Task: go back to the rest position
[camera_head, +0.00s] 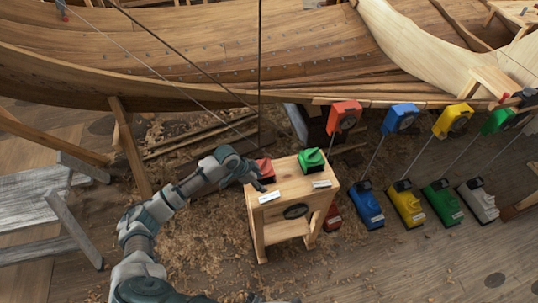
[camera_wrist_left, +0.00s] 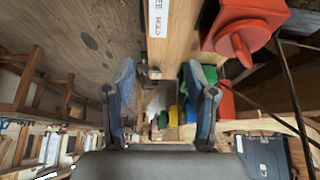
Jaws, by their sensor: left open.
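My left arm comes in from the lower left in the head view. My left gripper (camera_head: 262,181) is at the left end of a small wooden stand (camera_head: 290,230), close beside a red block (camera_head: 264,168) on its top. I cannot tell whether it touches the block. In the left wrist view the two fingers (camera_wrist_left: 162,105) are spread apart with nothing held between them. The red block (camera_wrist_left: 240,30) shows there at the upper right, beyond the fingers. My right gripper cannot be made out.
A green block (camera_head: 311,160) sits on the stand's right side. Coloured units on rods, including blue (camera_head: 367,207), yellow (camera_head: 406,204) and green (camera_head: 442,203), stand to the right. A wooden hull (camera_head: 190,55) spans the back. A grey trestle (camera_head: 70,215) stands left.

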